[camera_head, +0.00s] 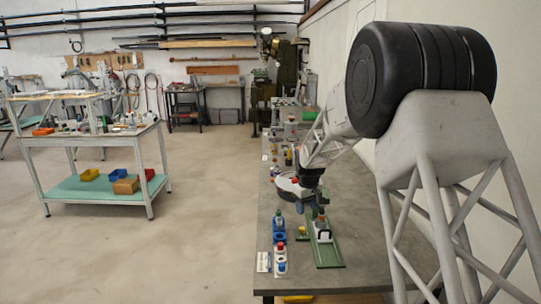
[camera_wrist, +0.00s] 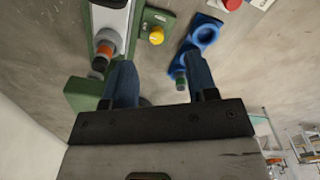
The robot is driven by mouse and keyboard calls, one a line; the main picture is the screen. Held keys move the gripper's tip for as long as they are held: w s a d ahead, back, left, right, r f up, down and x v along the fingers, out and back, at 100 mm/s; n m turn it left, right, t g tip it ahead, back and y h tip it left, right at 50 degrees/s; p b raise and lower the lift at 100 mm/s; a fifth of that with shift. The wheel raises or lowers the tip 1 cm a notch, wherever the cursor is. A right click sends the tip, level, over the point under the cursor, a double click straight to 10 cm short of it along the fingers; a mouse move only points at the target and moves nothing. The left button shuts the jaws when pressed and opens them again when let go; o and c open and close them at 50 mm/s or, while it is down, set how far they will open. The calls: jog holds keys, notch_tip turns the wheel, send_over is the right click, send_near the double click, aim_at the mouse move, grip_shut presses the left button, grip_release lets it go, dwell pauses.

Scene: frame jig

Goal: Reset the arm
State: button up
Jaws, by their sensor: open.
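My gripper (camera_head: 319,208) hangs over the bench beside the wall, just above the far part of a green jig (camera_head: 329,255) with a white-and-black fixture (camera_head: 323,234) on it. In the wrist view its two blue fingers (camera_wrist: 158,75) are spread apart with nothing visible between them. The green jig (camera_wrist: 85,95) shows at upper left there, with a part that has an orange band (camera_wrist: 103,57). A green box with a yellow button (camera_wrist: 156,36) lies between the jig and a blue holder (camera_wrist: 204,35).
The blue holder (camera_head: 279,238) with a bottle-like piece stands left of the jig. Red and blue pieces (camera_head: 281,262) and a white card (camera_head: 263,262) lie nearer. A separate workbench (camera_head: 95,136) stands across open floor.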

jog(key=s+d+r+m, duration=0.1)
jog(key=s+r, duration=0.4)
jog(key=s, duration=0.4)
jog(key=s+d+r+m+t, duration=0.1)
jog(key=s+r, duration=0.5)
jog(key=s, duration=0.3)
jog(key=s+d+r+m, duration=0.1)
jog(key=s+r, duration=0.4)
jog(key=s, duration=0.4)
jog(key=s+d+f+m+t, duration=0.1)
jog(key=s+m, duration=0.1)
jog(key=s, duration=2.7)
jog(key=shift+f+m, duration=0.2)
jog(key=shift+m, duration=0.2)
jog(key=shift+w+d, duration=0.1)
